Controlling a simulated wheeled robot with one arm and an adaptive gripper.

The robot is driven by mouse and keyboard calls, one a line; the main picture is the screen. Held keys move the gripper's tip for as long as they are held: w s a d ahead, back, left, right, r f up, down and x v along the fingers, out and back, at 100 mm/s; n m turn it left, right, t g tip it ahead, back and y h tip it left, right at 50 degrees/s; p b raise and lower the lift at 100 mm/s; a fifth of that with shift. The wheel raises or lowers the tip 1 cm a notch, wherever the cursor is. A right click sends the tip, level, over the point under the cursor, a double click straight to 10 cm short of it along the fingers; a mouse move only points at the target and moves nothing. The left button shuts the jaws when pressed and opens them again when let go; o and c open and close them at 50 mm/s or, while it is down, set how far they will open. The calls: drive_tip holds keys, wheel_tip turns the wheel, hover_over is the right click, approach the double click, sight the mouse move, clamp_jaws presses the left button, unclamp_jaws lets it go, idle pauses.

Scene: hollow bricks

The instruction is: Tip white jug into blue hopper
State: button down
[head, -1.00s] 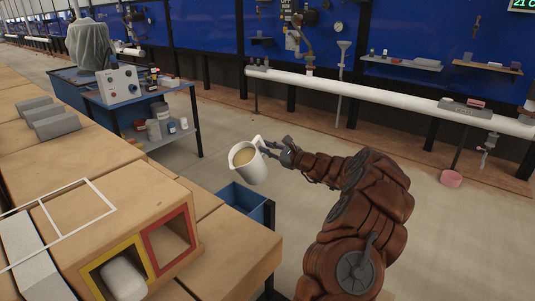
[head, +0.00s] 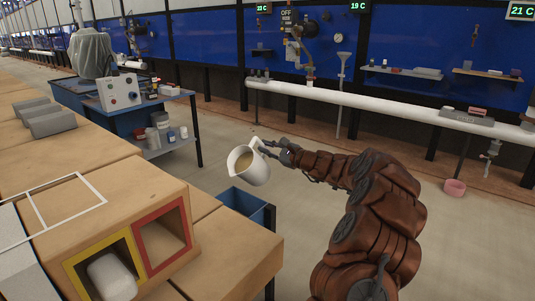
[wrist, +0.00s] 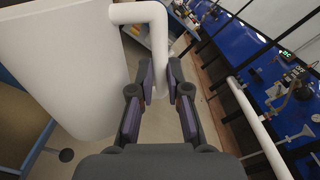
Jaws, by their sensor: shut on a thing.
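The white jug (head: 252,170) is in the air in the head view, with tan contents showing at its mouth. It is tilted, its mouth turned to the left. My gripper (head: 272,146) is shut on the jug's handle at its right side. In the wrist view the jug's white body (wrist: 65,60) fills the left, and its handle (wrist: 158,40) passes between the fingers of my gripper (wrist: 160,85). The blue hopper (head: 246,204) is just below the jug, open at the top. Its inside is mostly hidden.
A wooden block with yellow-framed (head: 105,268) and red-framed (head: 162,238) openings stands at lower left; a white piece lies in the yellow one. Grey bricks (head: 46,118) lie on tables at left. A blue bench (head: 150,105) with a control box stands behind.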

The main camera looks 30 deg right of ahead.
sight(255, 142)
drive_tip(key=shift+s+a+r+n+b, duration=0.25)
drive_tip(key=shift+r+n+b, duration=0.4)
drive_tip(key=shift+b, duration=1.1)
drive_tip(key=shift+a+n, duration=0.15)
drive_tip(key=shift+n, duration=0.2)
drive_tip(key=shift+s+a+r+n+b, duration=0.25)
drive_tip(key=shift+a+n+b, duration=0.35)
drive_tip(key=shift+b, duration=0.65)
drive_tip(key=shift+s+a+r+n+b, duration=0.15)
drive_tip(key=shift+a+r+n+b, duration=0.25)
drive_tip(key=shift+n+b, duration=0.65)
drive_tip(key=shift+s+a+r+n+b, duration=0.3)
drive_tip(key=shift+a+b, duration=0.3)
drive_tip(key=shift+b, duration=0.9)
drive_tip(key=shift+a+r+n, duration=0.1)
drive_tip(key=shift+a+n, duration=0.05)
drive_tip(key=shift+n, duration=0.1)
